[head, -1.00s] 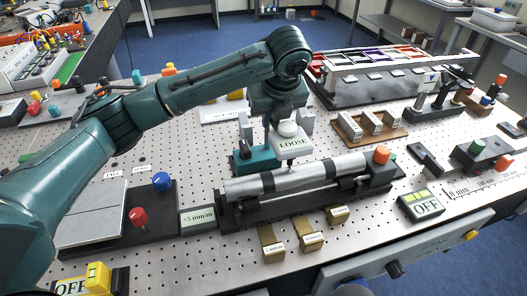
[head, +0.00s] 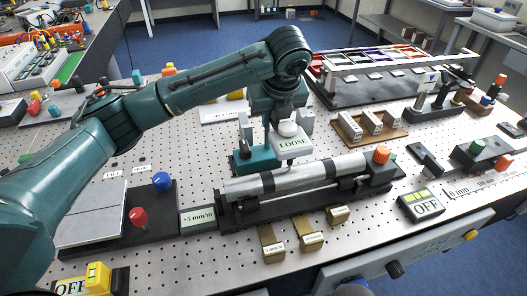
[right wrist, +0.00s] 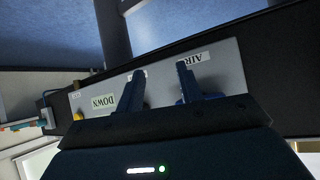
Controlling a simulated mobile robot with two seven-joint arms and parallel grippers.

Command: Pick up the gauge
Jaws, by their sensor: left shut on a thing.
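A white round-topped piece with a sign reading LOOSE (head: 292,143), apparently the gauge, stands upright at the back edge of a grey pipe (head: 295,176) in the head view. My left gripper (head: 284,118) points down from above and is shut at the top of this piece; the fingers partly hide the contact. I cannot tell whether the piece touches the pipe. The pipe lies in a black cradle (head: 300,205) with an orange knob at its right end. In the right wrist view my right gripper (right wrist: 160,80) has its two dark fingers apart, with nothing between them.
A teal block (head: 256,160) sits left of the gauge. Brass blocks (head: 311,240) lie in front of the cradle. A box reading OFF (head: 425,207) is at the right. A wooden rack (head: 370,130) stands behind. The right wrist view shows a panel with DOWN and AIR labels (right wrist: 195,58).

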